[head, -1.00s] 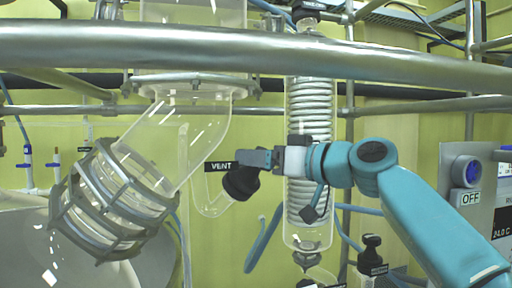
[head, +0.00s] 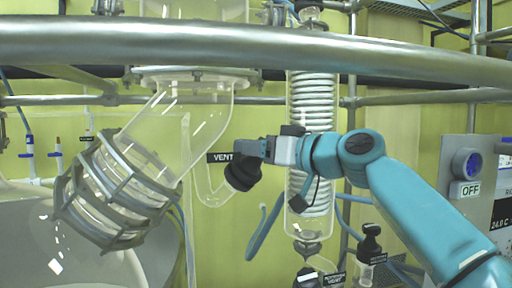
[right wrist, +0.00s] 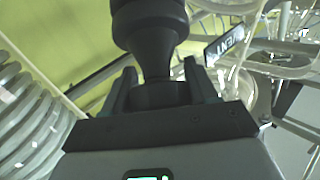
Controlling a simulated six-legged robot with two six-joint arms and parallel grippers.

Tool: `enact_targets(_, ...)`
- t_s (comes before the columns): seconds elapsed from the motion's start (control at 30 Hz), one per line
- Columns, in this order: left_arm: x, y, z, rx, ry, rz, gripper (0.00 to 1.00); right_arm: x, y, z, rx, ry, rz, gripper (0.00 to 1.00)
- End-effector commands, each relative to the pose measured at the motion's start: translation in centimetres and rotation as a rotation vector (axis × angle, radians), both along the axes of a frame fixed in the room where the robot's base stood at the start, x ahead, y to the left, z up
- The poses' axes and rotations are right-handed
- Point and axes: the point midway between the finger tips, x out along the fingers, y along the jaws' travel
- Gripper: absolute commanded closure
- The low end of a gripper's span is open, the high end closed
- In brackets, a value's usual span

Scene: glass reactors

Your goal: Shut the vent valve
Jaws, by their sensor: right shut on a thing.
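The vent valve's black knob (head: 243,172) sits beside a small label reading VENT (head: 221,157), on a thin curved glass tube (head: 209,190). My right gripper (head: 252,150) reaches it from the right and is shut on the knob. In the right wrist view the black knob (right wrist: 152,28) has a narrow neck, and its lower part lies between the two fingers of my right gripper (right wrist: 160,92). The VENT label (right wrist: 226,43) also shows there, to the right of the knob. My left gripper is not in view.
A thick metal rail (head: 250,48) crosses the front at the top. A caged glass elbow (head: 115,195) stands left of the valve. A coiled condenser (head: 313,105) stands behind my right wrist. A control panel (head: 468,185) reading OFF is at the right.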

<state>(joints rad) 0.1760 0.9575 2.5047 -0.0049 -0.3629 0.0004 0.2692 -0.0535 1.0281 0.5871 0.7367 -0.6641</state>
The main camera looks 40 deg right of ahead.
Motion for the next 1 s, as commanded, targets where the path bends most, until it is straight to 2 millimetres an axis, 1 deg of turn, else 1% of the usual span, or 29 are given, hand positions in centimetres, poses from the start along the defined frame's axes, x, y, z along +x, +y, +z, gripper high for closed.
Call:
enact_targets(0.03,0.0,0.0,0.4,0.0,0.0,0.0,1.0,-0.2,0.0,0.3,0.013,0.003,-0.015,0.73)
enact_targets(0.2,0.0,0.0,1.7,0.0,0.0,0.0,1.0,-0.2,-0.1,0.5,0.087,0.026,-0.094,0.73)
enact_targets(0.4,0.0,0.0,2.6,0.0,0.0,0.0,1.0,-0.2,-0.3,0.3,0.177,0.05,-0.189,0.73)
enact_targets(0.7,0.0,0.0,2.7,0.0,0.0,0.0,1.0,-0.2,-0.5,0.1,0.283,0.079,-0.299,0.73)
enact_targets(1.0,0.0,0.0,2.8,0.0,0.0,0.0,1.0,-0.2,-0.7,0.0,0.33,0.092,-0.346,0.73)
